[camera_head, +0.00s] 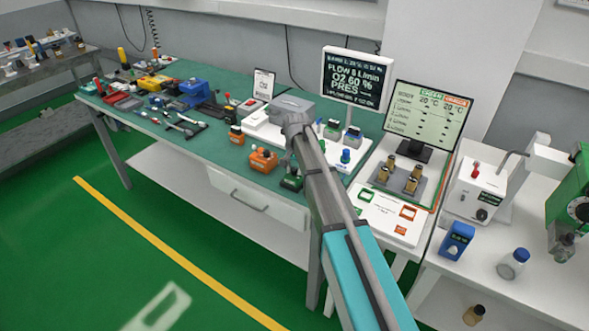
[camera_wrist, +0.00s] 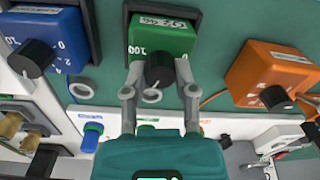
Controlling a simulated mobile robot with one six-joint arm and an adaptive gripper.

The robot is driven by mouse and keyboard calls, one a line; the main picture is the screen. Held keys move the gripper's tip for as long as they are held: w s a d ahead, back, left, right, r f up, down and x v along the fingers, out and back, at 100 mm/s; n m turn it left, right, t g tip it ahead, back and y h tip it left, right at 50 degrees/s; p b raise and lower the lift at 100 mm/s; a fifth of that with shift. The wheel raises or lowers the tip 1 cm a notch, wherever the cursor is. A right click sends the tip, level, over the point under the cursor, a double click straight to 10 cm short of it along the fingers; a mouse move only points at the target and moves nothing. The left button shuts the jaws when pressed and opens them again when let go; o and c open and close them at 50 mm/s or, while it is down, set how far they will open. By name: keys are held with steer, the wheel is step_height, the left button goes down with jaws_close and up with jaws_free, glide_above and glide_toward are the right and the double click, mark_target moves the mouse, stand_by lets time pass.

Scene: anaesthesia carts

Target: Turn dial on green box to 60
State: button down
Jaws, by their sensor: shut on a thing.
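In the wrist view the green box (camera_wrist: 172,36) is at top centre, with a white label and the marks 100 and 0 on its face. Its black dial (camera_wrist: 160,70) sticks out towards me. My gripper (camera_wrist: 158,88) has one finger on each side of the dial and is shut on it. The dial's pointer is too small to read. In the head view my arm reaches over the table, and its grey end hides the fingers and the dial.
In the wrist view a blue box (camera_wrist: 45,38) with a black dial is left of the green box and an orange box (camera_wrist: 268,70) is right of it. In the head view a screen (camera_head: 352,78) reads O2 60 %. Tools crowd the table's left part.

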stand_by(0.3)
steer(key=shift+c, duration=2)
jaws_free()
steer(key=shift+n, duration=0.4)
